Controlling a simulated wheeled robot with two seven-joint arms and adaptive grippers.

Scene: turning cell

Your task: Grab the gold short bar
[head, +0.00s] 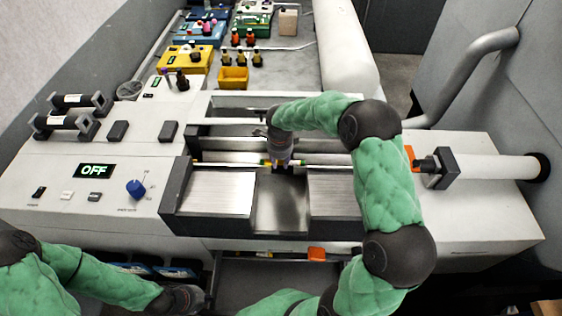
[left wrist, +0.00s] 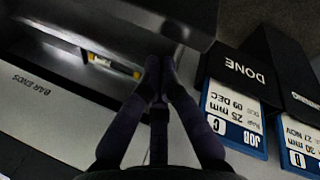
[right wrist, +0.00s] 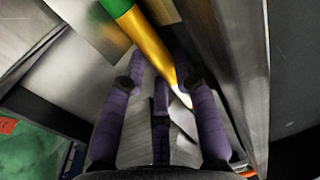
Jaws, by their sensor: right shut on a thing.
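The gold short bar (right wrist: 148,45) shows in the right wrist view as a gold rod with a green band and a pale pointed end. It passes between the fingers of my right gripper (right wrist: 162,72), which is shut on it. In the head view my right gripper (head: 279,165) is down over the lathe bed, in line with a thin bar (head: 225,164) running left; the fingers hide much of the gold bar. My left gripper (left wrist: 160,66) has its fingertips together and looks empty, low in front of the machine.
A bin labelled BAR ENDS (left wrist: 48,88) holds a bar piece with yellow bands (left wrist: 112,66). Job card holders (left wrist: 236,115) stand beside it. Yellow (head: 233,79) and blue trays stand at the back.

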